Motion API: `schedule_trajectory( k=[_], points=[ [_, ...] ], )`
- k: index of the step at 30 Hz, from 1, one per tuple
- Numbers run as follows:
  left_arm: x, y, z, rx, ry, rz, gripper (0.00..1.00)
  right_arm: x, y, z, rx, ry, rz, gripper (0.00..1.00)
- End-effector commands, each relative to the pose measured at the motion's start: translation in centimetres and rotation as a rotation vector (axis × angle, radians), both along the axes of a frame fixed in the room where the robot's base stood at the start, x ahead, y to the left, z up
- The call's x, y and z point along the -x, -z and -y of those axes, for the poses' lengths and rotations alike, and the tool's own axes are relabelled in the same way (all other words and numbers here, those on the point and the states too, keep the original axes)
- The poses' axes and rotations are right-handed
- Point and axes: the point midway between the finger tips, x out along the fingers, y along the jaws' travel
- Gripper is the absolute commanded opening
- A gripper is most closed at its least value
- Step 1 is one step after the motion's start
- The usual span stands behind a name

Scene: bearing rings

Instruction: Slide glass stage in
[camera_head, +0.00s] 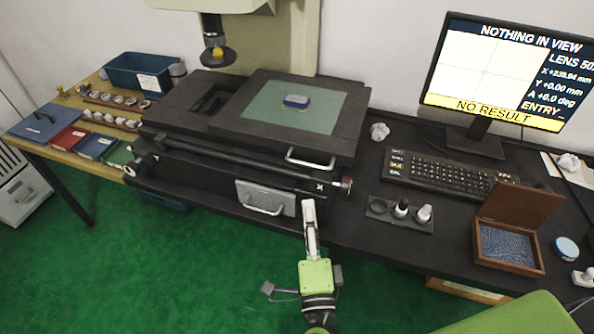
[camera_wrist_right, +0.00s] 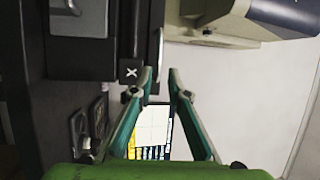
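The glass stage (camera_head: 268,107) is a pale green pane in a black carriage on top of the black measuring machine. A small blue piece (camera_head: 296,101) lies on it. A silver bar handle (camera_head: 311,161) sits on the carriage's front right edge. My right gripper (camera_head: 309,203) is in front of the machine, below the handle and close to the X-marked rail end. The X mark (camera_wrist_right: 131,72) shows beside the left fingertip. My left gripper is out of view.
A silver front panel with a handle (camera_head: 265,197) is left of my right gripper. A keyboard (camera_head: 440,175), a holder with small bottles (camera_head: 399,213), an open wooden box (camera_head: 515,232) and a monitor (camera_head: 508,70) reading NOTHING IN VIEW stand on the right. The lens (camera_head: 216,50) hangs above the machine.

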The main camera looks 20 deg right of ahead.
Motion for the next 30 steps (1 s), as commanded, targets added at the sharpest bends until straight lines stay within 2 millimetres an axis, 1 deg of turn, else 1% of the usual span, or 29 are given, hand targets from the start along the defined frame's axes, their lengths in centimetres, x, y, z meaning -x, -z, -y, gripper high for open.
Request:
schedule_trajectory(
  k=[5, 7, 12, 18, 21, 24, 30],
  points=[
    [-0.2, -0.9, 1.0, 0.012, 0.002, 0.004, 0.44, -2.4, -0.9, 0.5, 0.001, 0.001, 0.004, 0.16],
    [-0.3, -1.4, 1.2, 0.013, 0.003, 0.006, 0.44, -3.9, -1.1, 0.7, 0.003, 0.001, 0.004, 0.16],
    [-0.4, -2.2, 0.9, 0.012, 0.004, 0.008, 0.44, -7.5, -1.8, 1.4, 0.004, 0.000, 0.003, 0.16],
    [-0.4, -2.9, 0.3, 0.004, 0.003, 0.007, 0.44, -11.0, -2.2, 2.1, 0.006, -0.001, 0.002, 0.16],
    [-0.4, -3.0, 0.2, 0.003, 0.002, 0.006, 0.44, -12.1, -2.3, 2.3, 0.006, -0.001, 0.001, 0.16],
    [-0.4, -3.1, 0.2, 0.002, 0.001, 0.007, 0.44, -12.8, -2.3, 2.5, 0.005, -0.001, 0.000, 0.16],
    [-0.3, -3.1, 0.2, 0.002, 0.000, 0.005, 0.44, -13.1, -2.3, 2.6, 0.004, -0.001, -0.001, 0.16]
  ],
)
